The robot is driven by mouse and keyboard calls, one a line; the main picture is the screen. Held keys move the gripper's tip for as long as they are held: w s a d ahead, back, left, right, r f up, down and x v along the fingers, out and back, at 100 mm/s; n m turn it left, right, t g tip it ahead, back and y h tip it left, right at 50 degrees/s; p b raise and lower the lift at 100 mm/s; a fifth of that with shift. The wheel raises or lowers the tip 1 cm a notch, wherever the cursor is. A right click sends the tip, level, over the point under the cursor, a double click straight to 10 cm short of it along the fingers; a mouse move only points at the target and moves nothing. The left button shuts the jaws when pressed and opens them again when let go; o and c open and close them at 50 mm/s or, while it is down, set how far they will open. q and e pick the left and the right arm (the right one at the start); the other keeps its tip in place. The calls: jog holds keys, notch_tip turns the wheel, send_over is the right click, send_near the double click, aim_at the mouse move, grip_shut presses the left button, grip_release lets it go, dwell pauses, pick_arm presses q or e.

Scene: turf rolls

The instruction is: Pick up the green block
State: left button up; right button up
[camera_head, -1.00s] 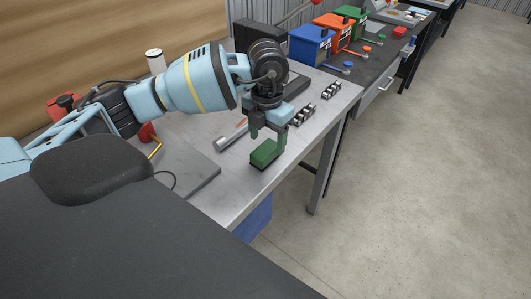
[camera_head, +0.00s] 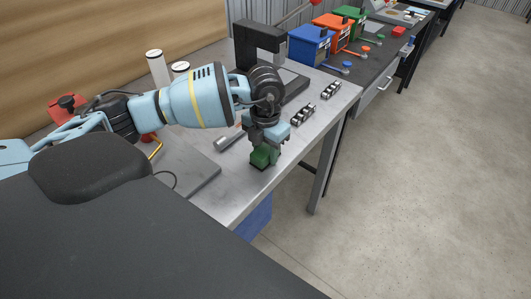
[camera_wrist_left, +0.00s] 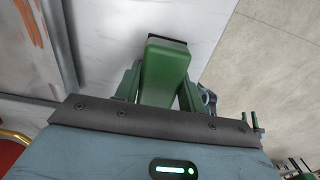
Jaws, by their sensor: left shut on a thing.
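The green block (camera_head: 261,157) is on the grey metal table (camera_head: 213,198), close to its front edge. My left gripper (camera_head: 266,152) has come down over it from above and is shut on it, with a finger on each side. In the left wrist view the green block (camera_wrist_left: 165,65) lies between the two green fingers of my left gripper (camera_wrist_left: 161,85). I cannot tell whether the block still touches the table. My right gripper is not in view.
A metal cylinder tool (camera_head: 227,139) and two dark slotted parts (camera_head: 303,114) lie on the table near my left gripper. A black press (camera_head: 262,40) and two white cylinders (camera_head: 156,66) stand behind. Blue (camera_head: 310,45), orange and green boxes stand farther off. The floor at the right is clear.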

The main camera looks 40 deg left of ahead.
aim_at(266, 150)
pick_arm(q)
jog(key=shift+c, duration=0.9)
jog(key=shift+r, duration=0.1)
jog(key=shift+r, duration=0.8)
jog(key=shift+s+d+r, duration=0.1)
jog(key=shift+d+r, duration=0.05)
jog(key=shift+r, duration=0.35)
jog(key=shift+s+d+r, duration=0.1)
jog(key=shift+r, duration=0.35)
jog(key=s+d+r, duration=0.1)
jog(key=s+d, duration=0.9)
jog(key=d, duration=0.1)
jog(key=shift+s+d+r, duration=0.15)
jog(key=shift+s+d, duration=0.05)
jog(key=shift+d, duration=0.05)
